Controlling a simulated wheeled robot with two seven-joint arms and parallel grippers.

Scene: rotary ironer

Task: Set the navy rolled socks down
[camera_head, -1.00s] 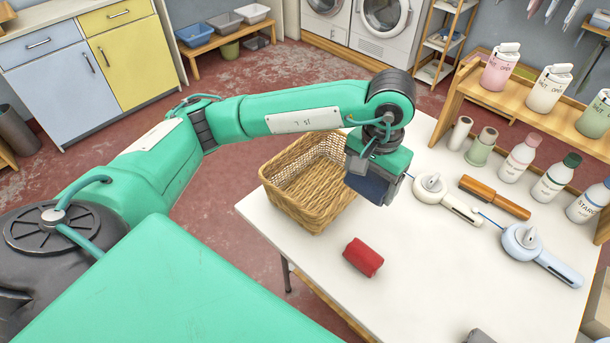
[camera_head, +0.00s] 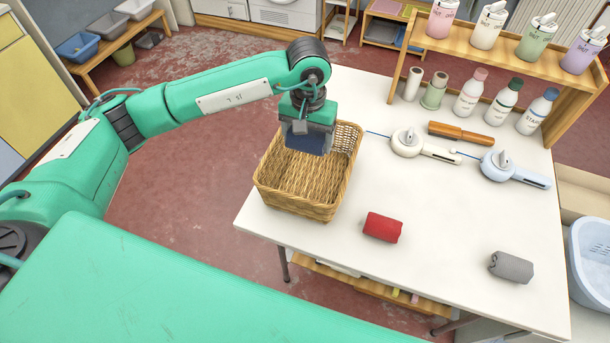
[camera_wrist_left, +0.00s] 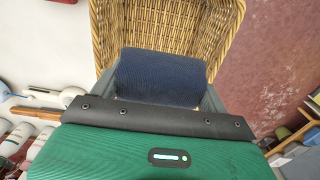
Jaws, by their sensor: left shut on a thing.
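The navy rolled socks (camera_wrist_left: 160,76) are held between the fingers of my left gripper (camera_head: 307,146). In the head view the navy socks (camera_head: 308,142) show below the gripper, over the far part of the wicker basket (camera_head: 327,212). In the left wrist view the basket (camera_wrist_left: 112,28) lies beyond the socks. Its visible floor is bare. I cannot tell how high the socks are above that floor. My right gripper is not in view.
Red rolled socks (camera_head: 383,227) and grey rolled socks (camera_head: 511,267) lie on the white table (camera_head: 440,210). The table's front middle is clear.

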